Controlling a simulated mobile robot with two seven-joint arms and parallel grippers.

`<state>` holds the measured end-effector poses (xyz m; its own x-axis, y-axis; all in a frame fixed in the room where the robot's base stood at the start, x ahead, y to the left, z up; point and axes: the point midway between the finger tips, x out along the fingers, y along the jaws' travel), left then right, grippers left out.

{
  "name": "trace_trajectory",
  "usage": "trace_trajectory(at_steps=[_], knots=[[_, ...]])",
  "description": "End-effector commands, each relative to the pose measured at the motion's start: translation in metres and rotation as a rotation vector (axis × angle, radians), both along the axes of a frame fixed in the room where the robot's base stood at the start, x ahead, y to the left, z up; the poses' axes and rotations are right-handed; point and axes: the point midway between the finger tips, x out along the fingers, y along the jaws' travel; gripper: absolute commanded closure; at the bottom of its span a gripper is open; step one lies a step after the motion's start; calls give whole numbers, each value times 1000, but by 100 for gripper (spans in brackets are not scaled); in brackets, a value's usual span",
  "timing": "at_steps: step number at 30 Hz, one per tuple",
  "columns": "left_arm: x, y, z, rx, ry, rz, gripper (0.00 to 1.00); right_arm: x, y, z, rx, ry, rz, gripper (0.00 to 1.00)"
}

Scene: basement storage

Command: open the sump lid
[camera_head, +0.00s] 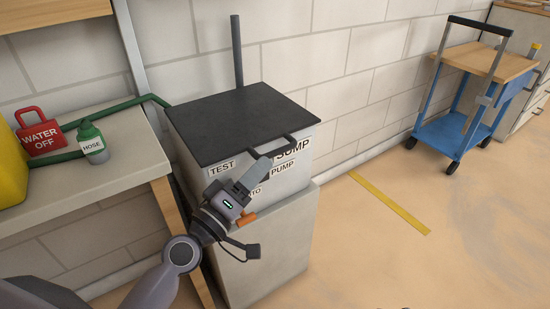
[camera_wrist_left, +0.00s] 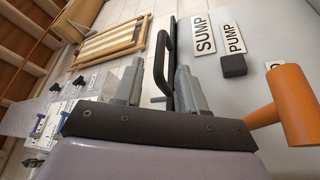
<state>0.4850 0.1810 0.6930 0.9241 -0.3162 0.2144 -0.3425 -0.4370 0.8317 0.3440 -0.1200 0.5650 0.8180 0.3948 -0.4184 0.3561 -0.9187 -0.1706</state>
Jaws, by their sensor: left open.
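The sump lid (camera_head: 240,118) is a flat dark panel lying closed on a light box labelled SUMP PUMP (camera_head: 286,166). A dark bar handle (camera_head: 268,146) stands out from its front edge. In the left wrist view the handle (camera_wrist_left: 161,62) appears ahead, lined up between the finger tips. My left gripper (camera_head: 257,174) is open in front of the box, just below the handle. It also shows in the left wrist view (camera_wrist_left: 158,88). I cannot tell whether either finger touches the handle. The arm hides part of the box front. My right gripper is not in view.
An orange handle (camera_wrist_left: 291,98) juts from the box front close to my left gripper. A blue cart (camera_head: 448,133) stands right. Floor between is clear.

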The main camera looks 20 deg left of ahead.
Motion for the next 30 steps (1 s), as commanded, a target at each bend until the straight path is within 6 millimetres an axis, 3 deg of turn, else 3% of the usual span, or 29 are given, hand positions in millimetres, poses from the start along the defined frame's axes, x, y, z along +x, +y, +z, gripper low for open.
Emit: trace_trajectory(at_steps=[12,24,26,28,30], knots=[[50,-17,13,0,0,0,60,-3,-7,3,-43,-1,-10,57],[57,-20,13,2,1,-1,60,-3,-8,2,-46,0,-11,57],[57,-20,13,2,1,-1,76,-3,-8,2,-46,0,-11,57],[56,-20,13,2,1,-1,99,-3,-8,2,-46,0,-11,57],[56,-20,13,2,1,-1,100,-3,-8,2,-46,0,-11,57]])
